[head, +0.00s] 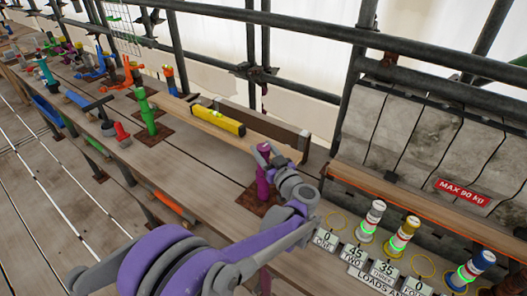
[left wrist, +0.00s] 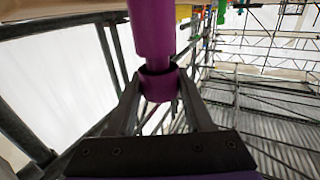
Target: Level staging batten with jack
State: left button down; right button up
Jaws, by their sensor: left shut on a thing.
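The wooden batten (head: 263,127) runs along the back of the bench, with a yellow spirit level (head: 218,121) lying on it. A purple jack (head: 262,184) stands upright on a brown plate near the batten's right end. My left gripper (head: 266,153) is at the jack's upper part. In the left wrist view the fingers (left wrist: 158,100) are shut on the purple jack's collar (left wrist: 158,85), below its thicker post. The level's bubble is too small to read. Contact between the jack top and the batten is hidden. My right gripper is not in view.
Several tools lie further left, including a dark-handled one (head: 100,110). At the right are lit weights (head: 402,236) behind number cards (head: 355,255), and a red "MAX 90 kg" sign (head: 464,193). Scaffold tubes (head: 270,25) cross behind the bench.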

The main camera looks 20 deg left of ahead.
pick_arm(q)
jog(key=shift+f+n+g+y+b, duration=0.1)
jog(key=shift+n+g+y+b, duration=0.4)
jog(key=shift+n+g+y, duration=1.4)
jog(key=shift+g, duration=0.4)
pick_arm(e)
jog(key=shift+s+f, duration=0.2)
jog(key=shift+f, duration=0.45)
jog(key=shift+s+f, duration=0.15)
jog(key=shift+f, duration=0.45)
pick_arm(q)
jog(key=shift+c, duration=1.4)
grip_release()
jog(key=b+v, duration=0.1)
jog(key=v, duration=1)
jog(key=shift+b, duration=0.4)
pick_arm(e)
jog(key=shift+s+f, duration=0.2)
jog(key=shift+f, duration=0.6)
pick_arm(q)
jog(key=shift+w+a, duration=0.1)
